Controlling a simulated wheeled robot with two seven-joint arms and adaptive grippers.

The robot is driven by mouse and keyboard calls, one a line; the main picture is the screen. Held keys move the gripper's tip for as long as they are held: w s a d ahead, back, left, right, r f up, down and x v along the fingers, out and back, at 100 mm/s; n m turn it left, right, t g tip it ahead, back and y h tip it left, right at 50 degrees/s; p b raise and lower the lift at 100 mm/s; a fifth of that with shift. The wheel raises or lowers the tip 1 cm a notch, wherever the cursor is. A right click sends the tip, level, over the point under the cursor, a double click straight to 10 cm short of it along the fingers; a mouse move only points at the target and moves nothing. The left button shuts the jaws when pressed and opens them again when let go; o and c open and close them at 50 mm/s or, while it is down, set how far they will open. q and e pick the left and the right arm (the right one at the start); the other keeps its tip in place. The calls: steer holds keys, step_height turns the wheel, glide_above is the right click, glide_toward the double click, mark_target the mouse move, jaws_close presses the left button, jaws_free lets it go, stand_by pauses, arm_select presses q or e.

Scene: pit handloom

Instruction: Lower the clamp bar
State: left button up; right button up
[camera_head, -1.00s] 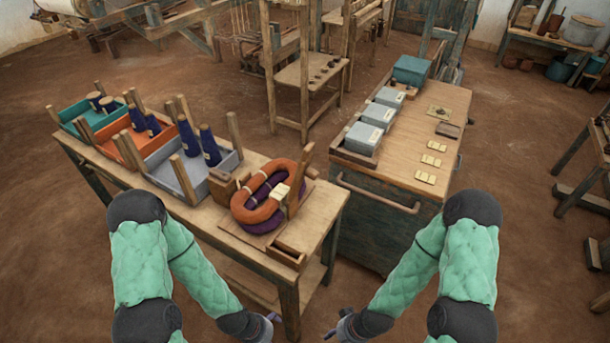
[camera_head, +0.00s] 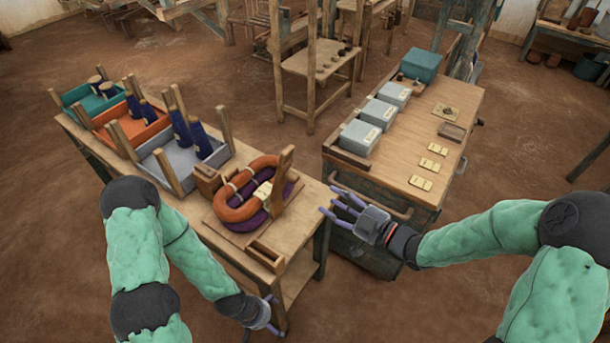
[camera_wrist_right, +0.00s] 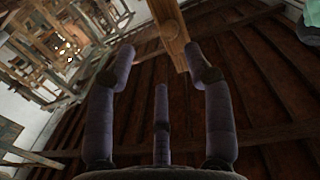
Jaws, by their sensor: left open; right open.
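On the near end of the long wooden bench (camera_head: 225,250), a wooden bar (camera_head: 281,178) stands raised and nearly upright beside an orange skein (camera_head: 238,204) and a purple skein (camera_head: 238,222). This appears to be the clamp bar. My right gripper (camera_head: 336,204) is open and empty, to the right of the bar and apart from it, with its fingers pointing left. In the right wrist view, a wooden piece (camera_wrist_right: 168,25) shows beyond the open fingers; I cannot tell for sure whether it is the bar. My left gripper (camera_head: 272,315) is open and low by the bench's front leg.
A small open wooden box (camera_head: 266,256) sits at the bench's near edge. Grey (camera_head: 160,165), orange (camera_head: 120,133) and teal (camera_head: 85,105) trays with dark cones stand farther along. A cabinet (camera_head: 400,185) with grey boxes stands to the right, across a narrow gap.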

mark_target(297, 181)
steer(key=shift+n+y, duration=0.4)
steer(key=x, duration=0.7)
steer(key=r+x, duration=0.1)
steer(key=x, duration=0.2)
steer(key=shift+a, duration=0.5)
jaws_close()
